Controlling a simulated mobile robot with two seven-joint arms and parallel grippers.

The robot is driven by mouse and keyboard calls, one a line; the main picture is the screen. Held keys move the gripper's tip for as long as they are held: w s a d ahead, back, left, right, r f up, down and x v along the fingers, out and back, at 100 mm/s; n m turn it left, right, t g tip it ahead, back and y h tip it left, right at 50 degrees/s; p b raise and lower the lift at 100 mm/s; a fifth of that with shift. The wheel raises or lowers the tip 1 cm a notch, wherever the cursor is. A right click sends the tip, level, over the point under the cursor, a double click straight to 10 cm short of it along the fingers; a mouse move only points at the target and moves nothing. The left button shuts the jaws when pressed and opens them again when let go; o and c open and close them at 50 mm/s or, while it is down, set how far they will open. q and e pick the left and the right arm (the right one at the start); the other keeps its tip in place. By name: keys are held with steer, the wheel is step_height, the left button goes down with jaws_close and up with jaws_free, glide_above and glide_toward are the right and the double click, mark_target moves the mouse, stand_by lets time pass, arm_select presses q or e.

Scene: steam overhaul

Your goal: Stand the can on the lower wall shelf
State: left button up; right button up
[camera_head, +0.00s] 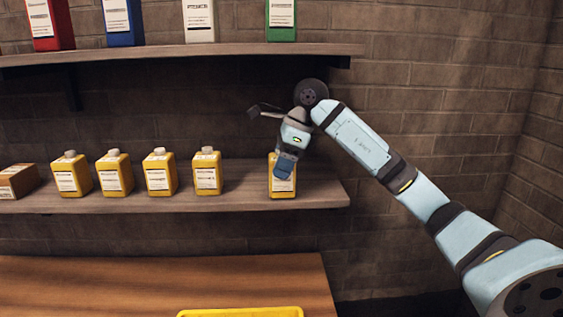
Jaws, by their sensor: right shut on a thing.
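A yellow can (283,190) with a white label is upright at the right part of the lower wall shelf (236,199). My right gripper (286,165) reaches down on it from above and is shut on it. The fingers hide the can's top and part of its front. The can's base appears at the shelf top, near the front edge; I cannot tell whether it bears on the board. My left gripper is not in view.
Several like yellow cans (207,172) stand in a row to the left, with a gap before the held can. A brown box (17,181) lies at the far left. The upper shelf (200,51) hangs above with coloured containers. A yellow tray (240,312) is on the wooden table (120,290) below.

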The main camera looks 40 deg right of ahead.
steer(key=shift+f, duration=0.1)
steer(key=o, duration=1.1)
